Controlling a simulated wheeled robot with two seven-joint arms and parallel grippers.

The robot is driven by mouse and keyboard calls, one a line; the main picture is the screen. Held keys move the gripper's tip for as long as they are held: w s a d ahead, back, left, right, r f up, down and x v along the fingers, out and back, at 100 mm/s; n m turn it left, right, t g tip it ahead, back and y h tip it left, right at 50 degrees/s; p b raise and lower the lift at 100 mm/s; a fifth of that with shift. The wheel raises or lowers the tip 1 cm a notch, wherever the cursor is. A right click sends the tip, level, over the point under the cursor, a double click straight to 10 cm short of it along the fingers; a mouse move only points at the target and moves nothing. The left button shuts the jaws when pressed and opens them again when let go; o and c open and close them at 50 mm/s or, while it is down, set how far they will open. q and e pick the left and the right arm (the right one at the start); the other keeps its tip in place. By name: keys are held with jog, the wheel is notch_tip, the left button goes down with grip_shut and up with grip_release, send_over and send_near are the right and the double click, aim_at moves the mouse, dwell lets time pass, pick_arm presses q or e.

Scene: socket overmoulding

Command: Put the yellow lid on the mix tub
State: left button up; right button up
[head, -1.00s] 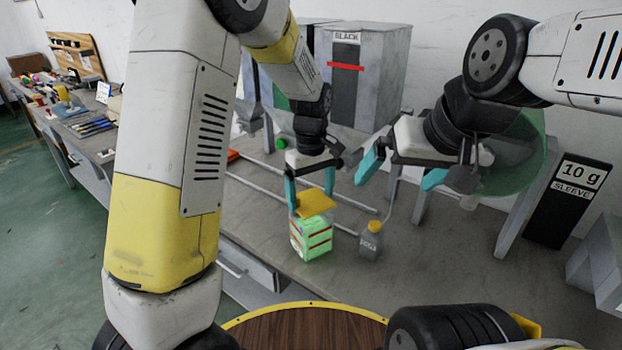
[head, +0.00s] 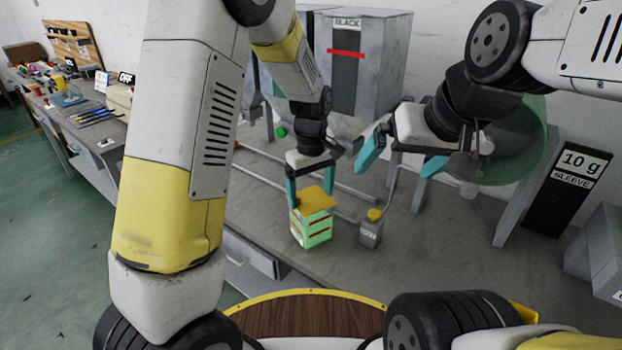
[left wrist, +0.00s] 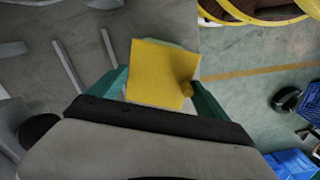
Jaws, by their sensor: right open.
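The mix tub (head: 311,233) is a pale green, see-through square tub with red bands, standing upright on the grey bench. The yellow lid (head: 316,198) lies flat over its top; I cannot tell whether it is fully seated. My left gripper (head: 311,190) comes down from above, its teal fingers at opposite sides of the lid and shut on it. In the left wrist view the lid (left wrist: 160,72) fills the space between the fingertips, with a pale green tub edge behind it. My right gripper (head: 398,163) is open and empty, to the right and above the bench.
A hopper marked BLACK (head: 370,60) and metal rails are behind. A black 10 g sleeve sign (head: 567,190) stands at the right.

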pick_arm(q)
jog(key=shift+o, duration=1.1)
jog(key=shift+r, duration=0.1)
notch_tip(320, 180, up, 7)
jog(key=shift+r, duration=0.3)
jog(key=s+a+r+m+t+h, duration=0.2)
jog(key=s+a+r+m+t, duration=0.1)
jog(key=s+a+r, duration=0.6)
jog(key=s+a+r+m+t, duration=0.1)
jog(key=s+a+r+m, duration=0.1)
jog(key=s, duration=0.3)
jog(key=s+a+r+m+t, duration=0.1)
jog(key=s+a+r+t, duration=0.1)
jog(key=s, duration=0.3)
jog(key=shift+s+a+r+m, duration=0.15)
jog(key=shift+s+a+m, duration=0.2)
jog(key=shift+a, duration=0.25)
